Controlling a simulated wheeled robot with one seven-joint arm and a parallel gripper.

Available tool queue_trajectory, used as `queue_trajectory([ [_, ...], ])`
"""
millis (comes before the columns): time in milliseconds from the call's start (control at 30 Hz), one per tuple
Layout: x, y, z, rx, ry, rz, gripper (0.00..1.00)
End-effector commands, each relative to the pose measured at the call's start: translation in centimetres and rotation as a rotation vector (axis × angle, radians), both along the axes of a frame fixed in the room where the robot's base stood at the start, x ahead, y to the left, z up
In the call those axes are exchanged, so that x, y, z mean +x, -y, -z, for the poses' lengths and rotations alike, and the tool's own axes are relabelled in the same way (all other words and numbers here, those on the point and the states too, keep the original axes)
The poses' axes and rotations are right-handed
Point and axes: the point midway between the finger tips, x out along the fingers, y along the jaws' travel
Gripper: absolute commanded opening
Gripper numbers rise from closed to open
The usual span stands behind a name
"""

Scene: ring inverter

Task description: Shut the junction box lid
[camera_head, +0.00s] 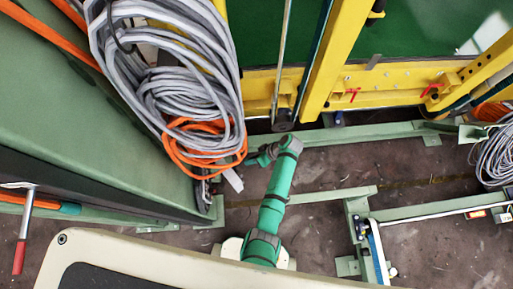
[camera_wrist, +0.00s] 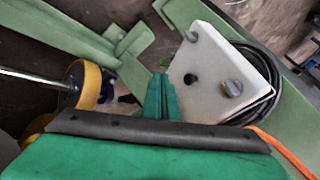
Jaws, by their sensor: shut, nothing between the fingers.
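My gripper (camera_wrist: 160,80) is shut and empty, its two green fingers together in the wrist view. In the head view my gripper (camera_head: 254,159) is beside the coiled cables, partly hidden by the arm's end. A whitish flat-faced piece (camera_wrist: 215,58) with a grey knob (camera_wrist: 232,88) and a dark round spot (camera_wrist: 190,78) is just right of the fingers in the wrist view. It may be the junction box or its lid; I cannot tell which, nor how far the lid is open. I cannot tell whether the fingers touch it. In the head view a small pale piece (camera_head: 234,180) shows below the cables.
Grey cable coils (camera_head: 165,80) and orange cable (camera_head: 205,150) hang over the green cabinet (camera_head: 90,110) on the left. A yellow frame (camera_head: 340,60) stands behind. Green floor rails (camera_head: 350,133) cross the floor. In the wrist view a yellow wheel (camera_wrist: 84,84) is left of the fingers.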

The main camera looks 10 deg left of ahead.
Motion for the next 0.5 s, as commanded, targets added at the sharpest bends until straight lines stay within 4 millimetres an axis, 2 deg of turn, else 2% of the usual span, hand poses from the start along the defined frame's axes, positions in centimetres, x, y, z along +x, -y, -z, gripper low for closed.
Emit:
queue_trajectory([
  [300, -2.6, -2.3, -0.2, 0.001, -0.001, 0.0, 0.0],
  [500, -3.0, -2.7, -0.3, 0.0, 0.001, 0.001, 0.0],
])
